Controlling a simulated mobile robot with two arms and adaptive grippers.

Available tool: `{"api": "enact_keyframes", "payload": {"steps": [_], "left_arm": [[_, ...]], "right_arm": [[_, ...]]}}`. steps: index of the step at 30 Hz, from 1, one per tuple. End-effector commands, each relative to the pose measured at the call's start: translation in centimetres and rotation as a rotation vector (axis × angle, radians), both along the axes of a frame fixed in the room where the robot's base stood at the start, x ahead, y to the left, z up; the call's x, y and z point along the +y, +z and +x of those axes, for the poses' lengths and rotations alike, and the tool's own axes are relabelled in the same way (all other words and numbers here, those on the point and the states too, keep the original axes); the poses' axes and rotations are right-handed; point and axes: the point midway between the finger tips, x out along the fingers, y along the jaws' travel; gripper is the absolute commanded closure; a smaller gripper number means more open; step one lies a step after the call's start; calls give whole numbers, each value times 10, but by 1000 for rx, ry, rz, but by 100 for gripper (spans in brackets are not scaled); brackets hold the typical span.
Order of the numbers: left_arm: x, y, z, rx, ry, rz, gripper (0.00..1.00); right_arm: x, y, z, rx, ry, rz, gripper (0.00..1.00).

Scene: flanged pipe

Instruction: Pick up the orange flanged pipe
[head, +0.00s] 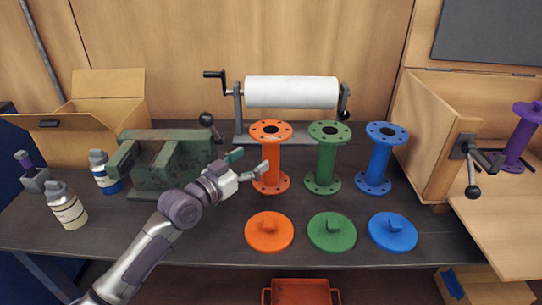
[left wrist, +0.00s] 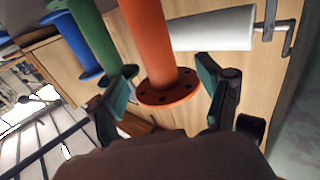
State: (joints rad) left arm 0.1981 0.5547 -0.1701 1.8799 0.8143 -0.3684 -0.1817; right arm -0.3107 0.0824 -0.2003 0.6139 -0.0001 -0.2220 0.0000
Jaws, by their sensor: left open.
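The orange flanged pipe (head: 271,157) stands upright on the dark bench, with a bolt-holed flange at each end. My left gripper (head: 250,163) is open just left of its tube, fingers pointing towards it. In the left wrist view the orange pipe (left wrist: 147,45) shows with its flange between the two spread green-padded fingers of the left gripper (left wrist: 165,88). I see no finger closed on the pipe; whether one touches it I cannot tell. My right gripper is not in view.
A green pipe (head: 325,158) and a blue pipe (head: 377,158) stand to the right. Orange (head: 269,233), green (head: 332,233) and blue (head: 393,233) discs lie in front. A green vise (head: 165,160) is left, a white roll (head: 291,92) behind, a wooden box (head: 432,140) right.

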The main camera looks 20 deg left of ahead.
Motion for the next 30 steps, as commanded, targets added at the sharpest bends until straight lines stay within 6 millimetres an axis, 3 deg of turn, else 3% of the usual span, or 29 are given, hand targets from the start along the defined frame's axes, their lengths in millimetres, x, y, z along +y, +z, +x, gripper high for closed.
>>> {"api": "enact_keyframes", "payload": {"steps": [18,27,30], "left_arm": [[-32,-1,65,0,1,-1,22],[-35,-3,70,1,0,1,22],[-35,-3,70,1,0,1,35]], "right_arm": [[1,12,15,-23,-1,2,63],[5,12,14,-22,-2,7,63],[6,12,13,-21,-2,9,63]]}}
